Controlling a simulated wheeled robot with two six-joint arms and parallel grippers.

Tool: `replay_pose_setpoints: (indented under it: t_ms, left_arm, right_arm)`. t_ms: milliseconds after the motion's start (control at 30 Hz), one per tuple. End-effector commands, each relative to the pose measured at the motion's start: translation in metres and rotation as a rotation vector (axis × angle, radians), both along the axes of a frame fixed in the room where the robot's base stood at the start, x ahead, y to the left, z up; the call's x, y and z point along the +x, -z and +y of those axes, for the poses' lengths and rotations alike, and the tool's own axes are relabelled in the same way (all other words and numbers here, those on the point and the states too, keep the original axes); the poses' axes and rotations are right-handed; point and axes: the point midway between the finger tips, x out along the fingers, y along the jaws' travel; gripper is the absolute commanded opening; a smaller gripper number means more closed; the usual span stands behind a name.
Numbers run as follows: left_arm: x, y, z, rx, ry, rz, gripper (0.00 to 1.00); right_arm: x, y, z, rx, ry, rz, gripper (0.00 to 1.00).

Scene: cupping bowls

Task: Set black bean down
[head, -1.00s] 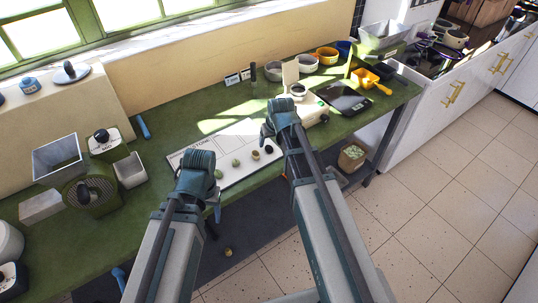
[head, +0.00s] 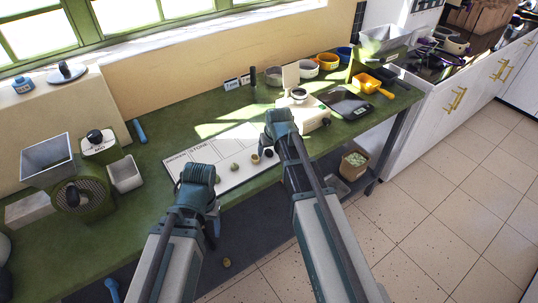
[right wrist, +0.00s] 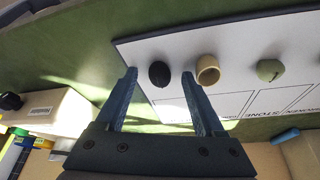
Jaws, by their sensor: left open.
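The black bean (right wrist: 159,74) is a dark oval on the white sheet (right wrist: 225,45) in the right wrist view. It also shows as a small dark spot in the head view (head: 268,153). My right gripper (right wrist: 159,76) is open, its fingertips on either side of the bean with a gap at each side. In the head view my right gripper (head: 266,142) is above the sheet's right end. My left gripper (head: 213,222) is open near the table's front edge; its fingertips are partly hidden by its own wrist.
A tan hollow cup (right wrist: 207,69) sits beside the bean, and a green stone (right wrist: 270,69) further along. A beige device (head: 310,112) and a black scale (head: 345,102) stand to the right. A grinder (head: 85,190) stands at the left. A small object (head: 227,262) lies on the floor.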

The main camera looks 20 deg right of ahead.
Motion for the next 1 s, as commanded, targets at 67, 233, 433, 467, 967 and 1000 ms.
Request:
replay_pose_setpoints:
  t_ms: [67,233,433,467,967,1000]
  left_arm:
    - [0.000,0.000,0.000,0.000,0.000,0.000,0.64]
    - [0.000,0.000,0.000,0.000,0.000,0.000,0.64]
    - [0.000,0.000,0.000,0.000,0.000,0.000,0.64]
    - [0.000,0.000,0.000,0.000,0.000,0.000,0.64]
    - [0.000,-0.015,0.000,0.000,0.000,0.000,0.64]
    - [0.000,-0.019,0.000,0.000,0.000,0.000,0.64]
  right_arm:
    - [0.000,0.000,0.000,0.000,0.000,0.000,0.55]
    - [0.000,0.000,0.000,0.000,0.000,0.000,0.24]
    - [0.000,0.000,0.000,0.000,0.000,0.000,0.00]
    - [0.000,0.000,0.000,0.000,0.000,0.000,0.00]
    - [0.000,-0.015,0.000,0.000,0.000,0.000,0.00]
    - [0.000,-0.019,0.000,0.000,0.000,0.000,0.00]
